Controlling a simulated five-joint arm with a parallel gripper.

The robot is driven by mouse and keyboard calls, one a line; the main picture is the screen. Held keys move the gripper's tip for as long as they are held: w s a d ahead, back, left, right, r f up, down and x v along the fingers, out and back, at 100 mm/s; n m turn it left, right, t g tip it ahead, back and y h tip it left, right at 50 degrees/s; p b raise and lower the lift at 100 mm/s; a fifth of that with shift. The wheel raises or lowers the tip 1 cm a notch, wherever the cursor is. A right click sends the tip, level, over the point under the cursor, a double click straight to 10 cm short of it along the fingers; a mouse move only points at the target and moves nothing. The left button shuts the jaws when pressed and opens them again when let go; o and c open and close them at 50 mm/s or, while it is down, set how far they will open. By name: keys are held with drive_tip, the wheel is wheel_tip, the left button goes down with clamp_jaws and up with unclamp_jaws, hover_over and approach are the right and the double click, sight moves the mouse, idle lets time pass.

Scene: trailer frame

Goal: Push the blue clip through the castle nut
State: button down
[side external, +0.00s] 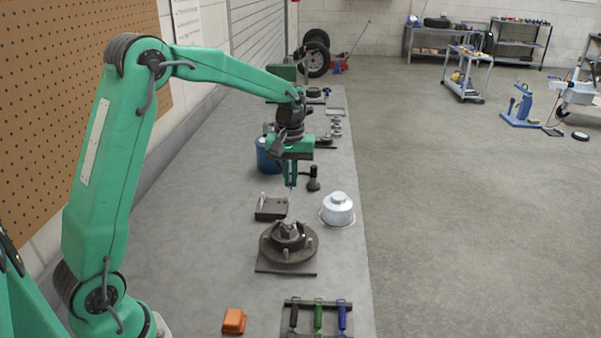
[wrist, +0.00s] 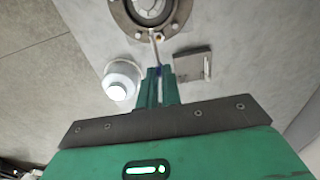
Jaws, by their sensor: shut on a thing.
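My gripper (wrist: 158,72) is shut on the blue clip (wrist: 158,68), of which a little blue shows between the fingertips. A thin pale shank reaches from there toward the hub in the wrist view. In the side view my gripper (side external: 291,184) points down, above the bench and behind the hub; the clip is too small to make out there. The castle nut (side external: 290,229) sits at the centre of the dark round hub (side external: 272,250). In the wrist view the nut (wrist: 149,8) is partly cut off by the top edge. Its slots and hole are not clear.
A grey block (side external: 271,209) with a small pin lies behind the hub. A silver cap (side external: 338,208) stands to its right. A blue bucket (side external: 266,160) is farther back. In front are an orange block (side external: 234,321) and a rack (side external: 305,302) of coloured-handled tools.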

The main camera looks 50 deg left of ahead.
sight(291, 192)
drive_tip(key=shift+f, duration=0.15)
drive_tip(key=shift+f, duration=1.75)
drive_tip(key=shift+s+d+f, duration=0.1)
drive_tip(key=shift+f, duration=0.4)
drive_tip(key=shift+s+d, duration=1.45)
idle(4.2)
